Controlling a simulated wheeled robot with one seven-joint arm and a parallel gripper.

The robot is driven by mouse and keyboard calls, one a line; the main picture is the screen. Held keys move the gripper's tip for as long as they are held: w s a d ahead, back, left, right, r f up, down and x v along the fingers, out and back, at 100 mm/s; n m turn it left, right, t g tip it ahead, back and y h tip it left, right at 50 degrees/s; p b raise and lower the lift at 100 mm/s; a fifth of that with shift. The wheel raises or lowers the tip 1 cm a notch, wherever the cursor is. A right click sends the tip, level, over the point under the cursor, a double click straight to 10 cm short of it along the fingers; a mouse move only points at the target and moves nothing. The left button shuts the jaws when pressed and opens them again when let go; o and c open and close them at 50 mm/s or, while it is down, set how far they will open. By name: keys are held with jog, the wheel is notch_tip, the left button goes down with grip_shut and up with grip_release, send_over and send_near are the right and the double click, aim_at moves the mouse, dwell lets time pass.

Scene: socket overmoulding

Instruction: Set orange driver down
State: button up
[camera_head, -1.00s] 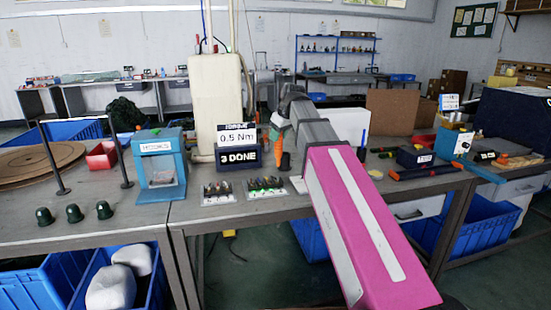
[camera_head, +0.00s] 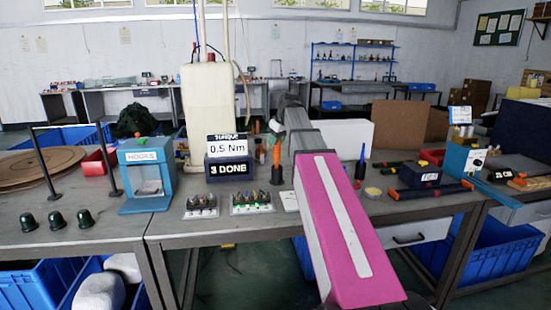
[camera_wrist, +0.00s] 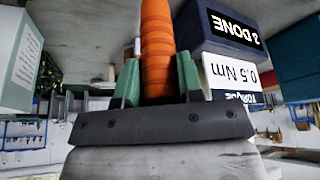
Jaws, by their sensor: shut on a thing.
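The orange driver (camera_head: 277,152) stands roughly upright beside the torque display at the back of the middle table. A dark piece (camera_head: 277,175) shows at its lower end; I cannot tell whether it is part of the driver or a holder under it. My gripper (camera_head: 275,127) is at the driver's upper part. In the wrist view the green fingers (camera_wrist: 157,80) are shut on the ribbed orange handle (camera_wrist: 157,45). The driver's far end is out of the wrist view.
The display (camera_head: 228,158) reading "0.5 Nm" and "3 DONE" stands close left of the driver. Two trays of small parts (camera_head: 250,208) lie in front. A white card (camera_head: 288,201), a blue-handled tool (camera_head: 360,165) and a yellow dish (camera_head: 373,192) are near my arm.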

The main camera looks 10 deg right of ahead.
aim_at(277, 153)
jog(key=shift+f, duration=3.1)
jog(key=o, duration=1)
jog(key=shift+r, duration=0.1)
jog(key=v, duration=1.2)
jog(key=shift+s+d, duration=0.1)
